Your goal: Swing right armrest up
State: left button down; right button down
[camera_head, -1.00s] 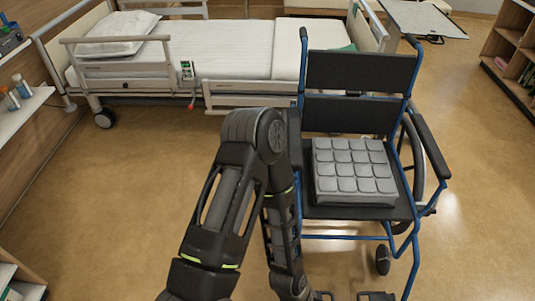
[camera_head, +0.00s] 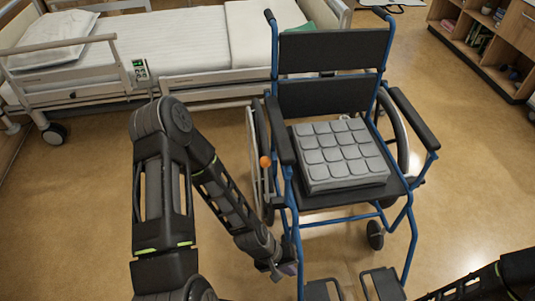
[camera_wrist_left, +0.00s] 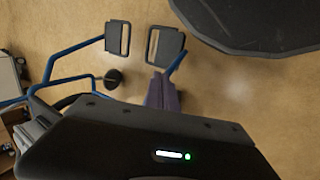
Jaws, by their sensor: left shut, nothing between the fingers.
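A blue-framed wheelchair (camera_head: 334,53) faces me. Its right armrest (camera_head: 280,130), on the picture's left, is a black pad lying level beside the seat. The other armrest (camera_head: 413,118), on the picture's right, is also down. My left gripper (camera_head: 289,268) is low in front of the chair's picture-left front corner, below the armrest and apart from it. Its closed, purplish fingers show in the left wrist view (camera_wrist_left: 162,92), with nothing held. Only part of my right arm shows at the bottom right; its gripper is out of view.
A grey segmented cushion (camera_head: 338,154) lies on the seat. An orange knob (camera_head: 265,161) is beside the picture-left wheel. Footplates (camera_head: 382,285) stick out in front, near my left gripper. A bed (camera_head: 190,45) stands behind, shelves (camera_head: 490,40) at right. Floor right of the chair is clear.

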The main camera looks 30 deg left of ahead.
pick_arm(q)
jog(key=w+a+n+t+b, duration=0.25)
jog(key=w+a+n, duration=0.45)
jog(key=w+a, duration=0.35)
jog(key=n+t+h+b, duration=0.2)
jog(key=n+t+h, duration=0.2)
jog(key=n+h, duration=0.55)
send_near(269, 161)
notch_tip(269, 161, up, 6)
jog(key=n+y, duration=0.3)
jog(key=shift+s+d+f, duration=0.1)
jog(key=shift+s+d, duration=0.1)
jog(key=shift+d, duration=0.15)
jog(key=b+x, duration=0.1)
jog(key=x, duration=0.8)
jog(key=shift+s+f, duration=0.1)
jog(key=shift+w+d+f, duration=0.15)
jog(key=shift+w+d, duration=0.15)
jog(key=shift+d, duration=0.15)
